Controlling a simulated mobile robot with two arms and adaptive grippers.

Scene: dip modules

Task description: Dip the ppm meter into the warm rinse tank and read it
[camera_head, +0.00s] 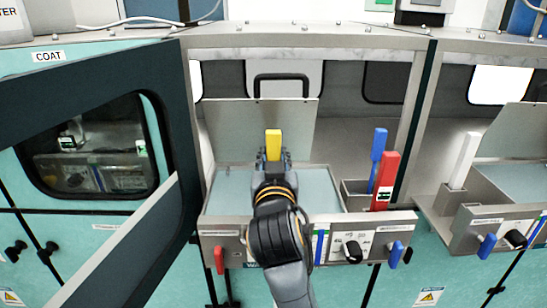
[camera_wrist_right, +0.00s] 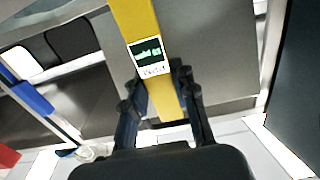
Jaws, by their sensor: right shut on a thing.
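My right gripper (camera_head: 272,163) is shut on a yellow meter (camera_head: 273,146), which stands about upright in it. In the right wrist view the meter (camera_wrist_right: 138,22) shows between the fingers (camera_wrist_right: 163,100). Its small dark screen (camera_wrist_right: 149,53) faces the camera with green characters too blurred to read surely. The gripper is over the back part of an open tank (camera_head: 325,185) with pale blue liquid. My arm hides most of the tank's front label. The meter's lower end is hidden in the head view, so I cannot tell whether it touches the liquid. My left gripper is not in view.
A raised lid (camera_head: 225,128) stands behind the tank. A holder (camera_head: 354,196) at the tank's right bears a blue tool (camera_head: 378,150) and a red one (camera_head: 386,180). An open dark-framed door (camera_head: 176,110) is at left. Another tank with a white tool (camera_head: 465,158) is at right.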

